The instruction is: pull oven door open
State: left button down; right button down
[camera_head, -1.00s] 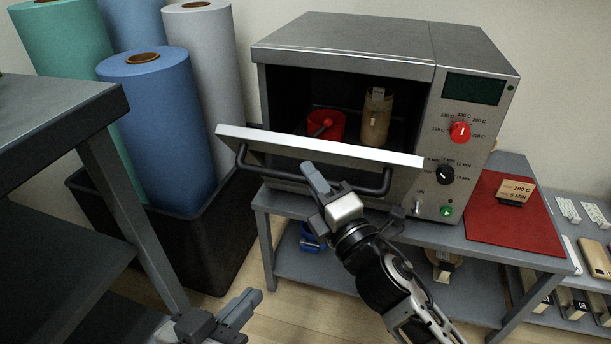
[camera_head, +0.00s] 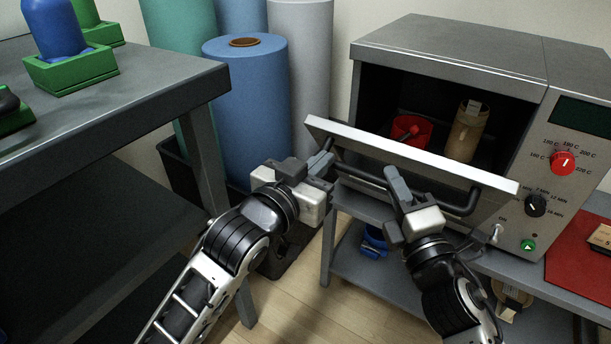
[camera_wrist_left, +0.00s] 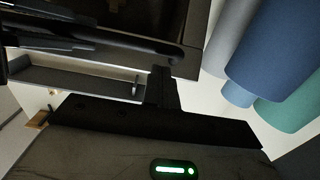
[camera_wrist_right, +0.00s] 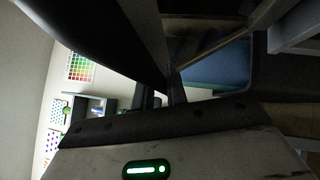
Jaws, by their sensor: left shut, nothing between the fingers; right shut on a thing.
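The oven (camera_head: 455,55) has its door (camera_head: 420,160) part way open, tilted outward at the top. The door's dark bar handle (camera_head: 459,206) runs along its front. My right gripper (camera_head: 397,185) is shut on the handle near its middle, and in the right wrist view a dark bar passes close to the fingers. My left gripper (camera_head: 326,160) is shut and empty by the door's left end, close to the handle's left end; whether it touches is unclear. Inside the oven are a red mug-like thing (camera_head: 411,131) and a tan cylinder (camera_head: 468,132).
The oven stands on a grey table (camera_head: 365,203) with a red mat (camera_head: 580,262) at right. Rolls of blue material (camera_head: 245,110) stand in a dark bin behind my left arm. A grey workbench (camera_head: 130,90) with green trays is at left. Bare floor shows between.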

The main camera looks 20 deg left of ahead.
pick_arm(q)
jog(key=shift+x, duration=1.25)
